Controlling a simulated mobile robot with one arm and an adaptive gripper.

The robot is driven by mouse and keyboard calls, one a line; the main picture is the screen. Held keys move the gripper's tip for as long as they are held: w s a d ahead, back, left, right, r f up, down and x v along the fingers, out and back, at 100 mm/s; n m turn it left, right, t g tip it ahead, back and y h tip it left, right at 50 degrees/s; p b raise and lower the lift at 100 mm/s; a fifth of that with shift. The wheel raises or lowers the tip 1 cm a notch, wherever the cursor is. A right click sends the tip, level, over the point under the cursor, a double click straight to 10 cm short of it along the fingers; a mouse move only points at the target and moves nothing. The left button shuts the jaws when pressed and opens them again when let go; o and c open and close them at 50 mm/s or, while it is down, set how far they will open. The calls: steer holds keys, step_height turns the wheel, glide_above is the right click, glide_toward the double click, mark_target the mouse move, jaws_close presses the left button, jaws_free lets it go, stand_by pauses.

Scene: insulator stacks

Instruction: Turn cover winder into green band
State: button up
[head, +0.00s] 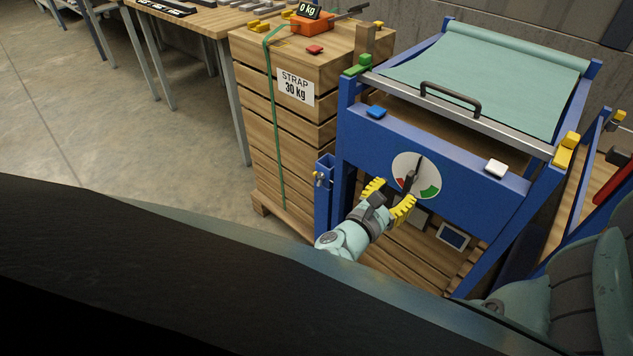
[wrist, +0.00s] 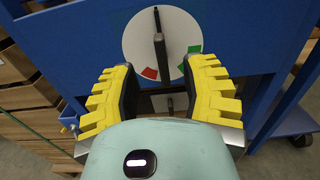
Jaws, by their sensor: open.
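The cover winder is a white round dial (head: 427,169) with a dark handle (head: 410,178), on the front of a blue frame. In the wrist view the handle (wrist: 165,45) stands roughly upright, its thin tip at the top of the dial. The green band (wrist: 192,61) is at the dial's lower right, the red band (wrist: 150,73) at its lower left. My gripper (head: 390,193) has yellow ribbed fingers. It is open and empty in front of the dial. In the wrist view its fingers (wrist: 162,75) lie either side of the handle's lower end; contact cannot be seen.
A pale green cover (head: 480,75) lies across the frame top, behind a metal bar with a black grip (head: 450,98). A strapped wooden stack (head: 250,110) stands left of the frame.

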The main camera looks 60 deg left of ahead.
mark_target(407, 182)
steer(key=b+x, duration=0.1)
steer(key=x, duration=0.5)
steer(key=shift+w, duration=0.25)
steer(key=shift+o, duration=0.2)
jaws_close()
steer(key=shift+f, duration=0.1)
